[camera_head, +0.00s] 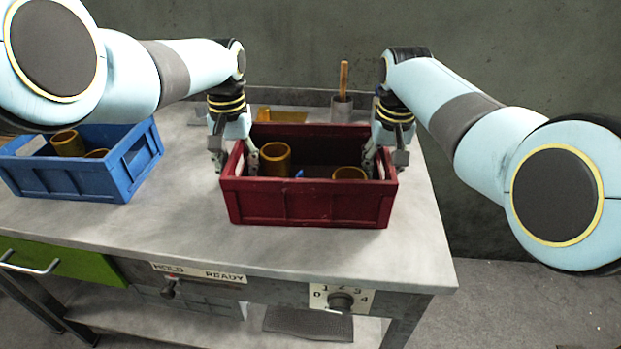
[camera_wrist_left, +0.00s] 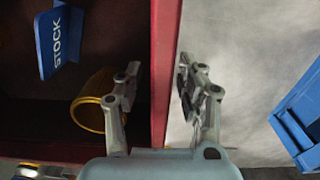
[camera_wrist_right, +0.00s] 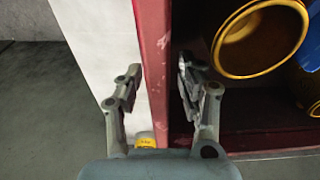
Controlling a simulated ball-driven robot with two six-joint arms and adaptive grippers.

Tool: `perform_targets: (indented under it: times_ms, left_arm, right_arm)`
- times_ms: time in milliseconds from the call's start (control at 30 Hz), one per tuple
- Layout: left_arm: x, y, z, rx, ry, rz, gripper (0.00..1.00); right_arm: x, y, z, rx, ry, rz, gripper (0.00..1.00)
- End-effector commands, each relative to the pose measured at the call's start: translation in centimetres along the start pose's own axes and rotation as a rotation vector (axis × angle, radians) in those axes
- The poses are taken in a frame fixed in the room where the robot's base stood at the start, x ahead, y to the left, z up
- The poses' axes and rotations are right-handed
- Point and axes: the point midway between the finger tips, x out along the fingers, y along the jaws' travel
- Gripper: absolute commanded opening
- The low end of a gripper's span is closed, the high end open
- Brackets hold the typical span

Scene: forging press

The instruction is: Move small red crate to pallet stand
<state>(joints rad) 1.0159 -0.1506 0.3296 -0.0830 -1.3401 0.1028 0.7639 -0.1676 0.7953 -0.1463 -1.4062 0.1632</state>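The small red crate (camera_head: 307,205) sits on the grey workbench, with yellow-brown cups (camera_head: 275,158) and a blue piece inside. In the left wrist view the blue piece (camera_wrist_left: 57,40) reads STOCK. My left gripper (camera_head: 234,160) is at the crate's left end wall, its open fingers on either side of the red wall (camera_wrist_left: 164,75). My right gripper (camera_head: 382,160) is at the right end wall, its open fingers on either side of that wall (camera_wrist_right: 154,60). In both wrist views a gap shows between fingers and wall. No pallet stand can be made out.
A blue crate (camera_head: 75,180) with cups stands on the bench (camera_head: 190,215) at the left. A grey cup with a wooden handle (camera_head: 342,100) and a yellow object (camera_head: 282,115) are behind the red crate. A dial (camera_head: 341,300) is on the bench front. Floor is clear at right.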

Motion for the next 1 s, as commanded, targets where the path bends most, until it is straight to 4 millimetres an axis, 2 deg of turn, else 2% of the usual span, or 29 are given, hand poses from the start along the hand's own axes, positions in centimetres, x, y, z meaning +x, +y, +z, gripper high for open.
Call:
perform_targets:
  times_ms: [467,767,1000]
  left_arm:
    - [0.6,-0.03,0.09,-0.001,0.001,0.0,0.38]
    - [0.6,-0.03,0.1,0.0,0.001,0.0,0.02]
    - [0.6,-0.04,0.1,0.0,0.001,0.0,0.0]
  right_arm:
    - [0.66,0.03,0.02,0.0,0.0,0.0,0.38]
    - [0.65,0.02,0.03,0.0,0.0,0.0,0.02]
    - [0.64,0.02,0.02,0.0,0.0,0.0,0.0]
